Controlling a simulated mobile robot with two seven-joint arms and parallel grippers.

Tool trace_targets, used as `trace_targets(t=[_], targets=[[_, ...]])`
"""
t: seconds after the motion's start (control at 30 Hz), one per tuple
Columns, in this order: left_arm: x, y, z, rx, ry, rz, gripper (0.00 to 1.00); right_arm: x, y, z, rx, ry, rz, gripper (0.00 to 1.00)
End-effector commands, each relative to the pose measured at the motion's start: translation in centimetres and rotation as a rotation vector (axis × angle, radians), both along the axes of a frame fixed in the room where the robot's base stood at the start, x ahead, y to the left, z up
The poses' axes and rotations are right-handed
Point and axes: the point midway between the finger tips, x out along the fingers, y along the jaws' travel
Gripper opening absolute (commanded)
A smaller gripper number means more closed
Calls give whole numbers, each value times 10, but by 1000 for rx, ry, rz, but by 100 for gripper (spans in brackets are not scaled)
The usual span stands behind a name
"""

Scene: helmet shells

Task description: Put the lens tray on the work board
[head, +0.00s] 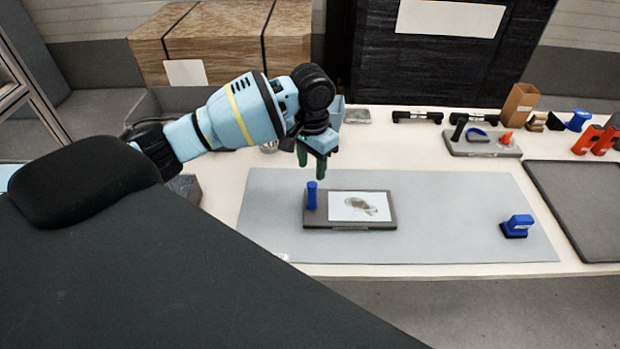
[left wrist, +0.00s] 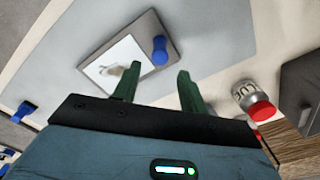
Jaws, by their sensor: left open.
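A small dark grey tray (head: 345,224) with a white picture card and an upright blue post (head: 311,197) at its left end appears to be the lens tray. It lies on a large light grey mat (head: 440,210); which surface is the work board I cannot tell for sure. My left gripper (head: 312,165) points down just above the blue post, open and empty, its green fingers apart. In the left wrist view, the blue post (left wrist: 160,50) shows beyond the open fingers, between their directions, and the tray rim (left wrist: 150,18) lies beside it. My right gripper is not in view.
A blue block-like tool (head: 517,226) stands at the mat's right. A dark flat board (head: 585,205) lies farther right. A grey tray with small items (head: 485,145) stands behind. In the left wrist view, a red-topped can (left wrist: 248,97) is at the right. The mat's middle right is clear.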

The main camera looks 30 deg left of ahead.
Motion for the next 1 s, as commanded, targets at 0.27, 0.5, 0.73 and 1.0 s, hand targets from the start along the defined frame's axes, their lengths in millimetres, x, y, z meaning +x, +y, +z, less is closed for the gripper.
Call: trace_targets(t=[0.27,0.5,0.73,1.0], targets=[[0,0,22,0,1,-1,43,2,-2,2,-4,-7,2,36],[0,0,23,0,2,-1,43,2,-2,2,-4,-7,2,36],[0,0,23,0,2,-1,43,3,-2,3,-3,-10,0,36],[0,0,23,0,2,-1,43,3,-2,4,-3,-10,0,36]])
